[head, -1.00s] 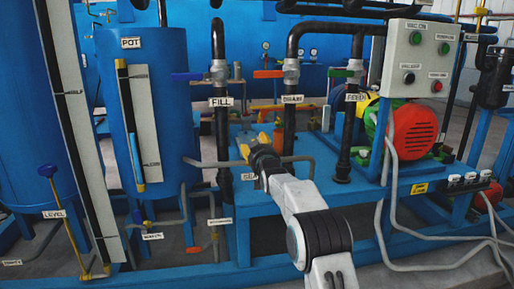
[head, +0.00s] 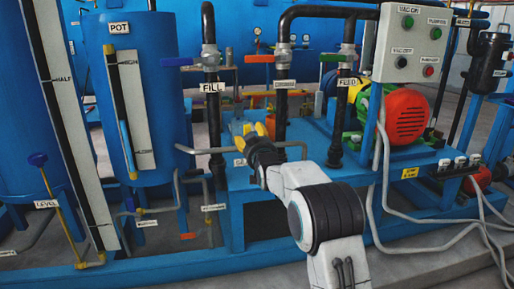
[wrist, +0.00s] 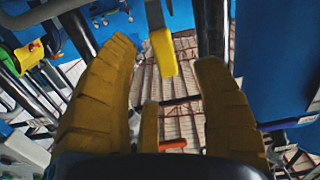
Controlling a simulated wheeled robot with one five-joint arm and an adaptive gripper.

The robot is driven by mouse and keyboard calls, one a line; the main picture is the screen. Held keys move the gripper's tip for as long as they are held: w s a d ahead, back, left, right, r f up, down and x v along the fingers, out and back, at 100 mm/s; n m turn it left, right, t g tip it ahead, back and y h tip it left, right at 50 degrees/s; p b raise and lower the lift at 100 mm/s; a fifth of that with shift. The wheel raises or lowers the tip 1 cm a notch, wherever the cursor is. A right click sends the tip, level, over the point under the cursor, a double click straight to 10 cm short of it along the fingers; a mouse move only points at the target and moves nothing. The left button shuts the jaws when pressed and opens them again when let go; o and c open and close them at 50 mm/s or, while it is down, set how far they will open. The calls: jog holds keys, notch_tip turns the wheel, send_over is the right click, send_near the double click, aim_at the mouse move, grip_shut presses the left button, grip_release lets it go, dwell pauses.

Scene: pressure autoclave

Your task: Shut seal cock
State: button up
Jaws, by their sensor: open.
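My gripper (head: 258,130) is open, with its yellow fingers pointing away from me above the blue pump base. A small white label (head: 240,162), partly covered by my gripper, sits just beside it; its text is too small to read surely. The seal cock itself I cannot pick out surely in the head view. In the wrist view my open gripper (wrist: 160,90) has nothing clearly held between its fingers. A bright yellow piece on a grey stem (wrist: 163,55) shows between the fingers at the top. An orange-red bar (wrist: 172,144) shows low between them. I cannot tell which belongs to the cock.
The FILL pipe (head: 211,100) stands left of my gripper, and the drain pipe (head: 283,85) and FEED pipe (head: 340,110) right of it. A grey bent pipe (head: 290,145) runs close behind my wrist. The red motor (head: 404,115) and control box (head: 412,45) are farther right.

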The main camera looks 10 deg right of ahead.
jog(key=s, duration=0.7)
dwell(0.3)
jog(key=s+r+g+p, duration=0.5)
jog(key=s+r+p, duration=0.2)
jog(key=s+p, duration=0.5)
jog(key=s+r+g+p, duration=0.4)
jog(key=s+r+p, duration=0.3)
jog(key=s+p, duration=0.5)
jog(key=s+r+g+p, duration=0.5)
jog(key=s+p, duration=0.7)
jog(key=s, duration=1.1)
notch_tip(320, 180, up, 2)
jog(key=shift+d+r+g, duration=0.2)
jog(key=shift+d+g, duration=0.1)
